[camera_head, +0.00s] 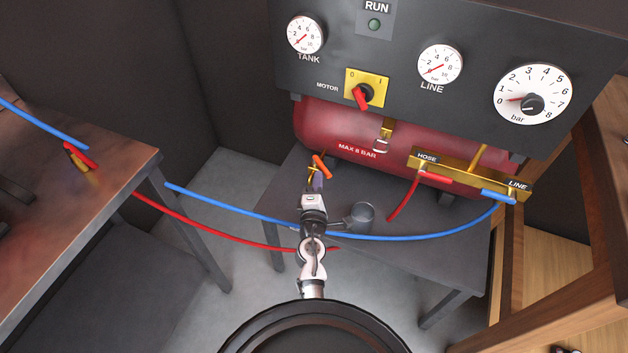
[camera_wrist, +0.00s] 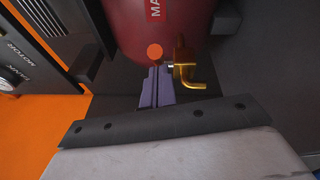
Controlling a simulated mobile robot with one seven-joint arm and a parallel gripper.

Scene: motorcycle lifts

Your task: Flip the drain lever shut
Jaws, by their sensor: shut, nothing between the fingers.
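The drain lever shows as an orange handle (camera_head: 321,166) below the left end of the red tank. In the wrist view its orange end (camera_wrist: 155,52) is round, just ahead of my fingertips. The brass drain valve (camera_wrist: 185,70) sits right beside it, with a bent outlet pointing to the right. My gripper (camera_head: 317,183) is shut and empty, its purple fingers (camera_wrist: 156,78) together close to the lever. I cannot tell whether the fingertips touch it. My wrist and fingers hide part of the valve in the head view.
The red tank (camera_head: 335,133) lies above a dark table (camera_head: 440,255) under the gauge panel (camera_head: 410,30). A blue hose (camera_head: 245,213) and a red hose (camera_head: 205,230) cross near my arm. A bench stands at left.

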